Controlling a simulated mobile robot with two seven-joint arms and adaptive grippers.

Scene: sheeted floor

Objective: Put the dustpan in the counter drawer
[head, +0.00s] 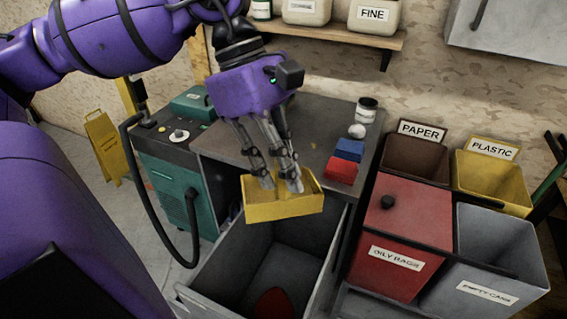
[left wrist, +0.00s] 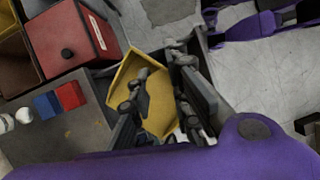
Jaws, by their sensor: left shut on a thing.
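The yellow dustpan (head: 284,211) hangs above the open grey counter drawer (head: 225,262) in the head view. My left gripper (head: 281,184) points down and is shut on the dustpan, its fingertips inside the pan. The dustpan also shows in the left wrist view (left wrist: 128,76), between and partly behind the dark fingers (left wrist: 155,100). The dustpan covers part of the drawer's far side. A red object (head: 273,304) lies on the drawer floor, cut off by the picture's bottom edge. My right gripper is not in view.
Red and blue blocks (head: 345,160) and a small can (head: 366,110) sit on the grey counter (head: 310,122). A red oily rags bin (head: 405,230) and other bins stand to the right. A teal machine with a black hose (head: 170,170) stands left.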

